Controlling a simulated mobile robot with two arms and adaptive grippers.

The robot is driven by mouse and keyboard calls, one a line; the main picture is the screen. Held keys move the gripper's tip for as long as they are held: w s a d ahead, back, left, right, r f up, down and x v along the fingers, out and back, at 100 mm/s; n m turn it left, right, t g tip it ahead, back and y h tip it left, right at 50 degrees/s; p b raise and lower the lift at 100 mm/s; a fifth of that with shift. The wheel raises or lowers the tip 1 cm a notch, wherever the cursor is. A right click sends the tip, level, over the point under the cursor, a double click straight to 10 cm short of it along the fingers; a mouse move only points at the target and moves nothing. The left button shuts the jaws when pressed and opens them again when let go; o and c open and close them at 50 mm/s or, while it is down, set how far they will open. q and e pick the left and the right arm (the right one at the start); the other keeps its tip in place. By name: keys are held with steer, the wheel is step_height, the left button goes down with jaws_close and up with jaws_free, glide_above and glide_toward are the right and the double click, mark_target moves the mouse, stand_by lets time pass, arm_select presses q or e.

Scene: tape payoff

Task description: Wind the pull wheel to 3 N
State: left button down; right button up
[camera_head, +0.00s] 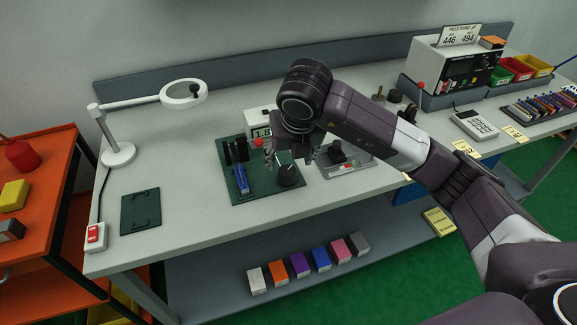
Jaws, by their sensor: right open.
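The round dark wheel (289,176) with a pale mark on top sits at the right of a green board (243,197) on the bench; I take it for the pull wheel. A white display box (262,131) stands behind the board. It shows digits that look like 1.8, partly covered by my gripper. My right gripper (291,157) points down just above and behind the wheel, with its fingers apart and nothing visible between them. I cannot tell whether a finger touches the wheel. My left gripper is out of view.
A blue piece (242,179) and dark posts stand on the board's left. A grey plate with a dark knob (338,153) is close at right, beneath my arm. A magnifier lamp (183,95) and a dark green plate (140,211) are at left. The front bench strip is clear.

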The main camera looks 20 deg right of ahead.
steer(key=v, duration=0.5)
stand_by(0.3)
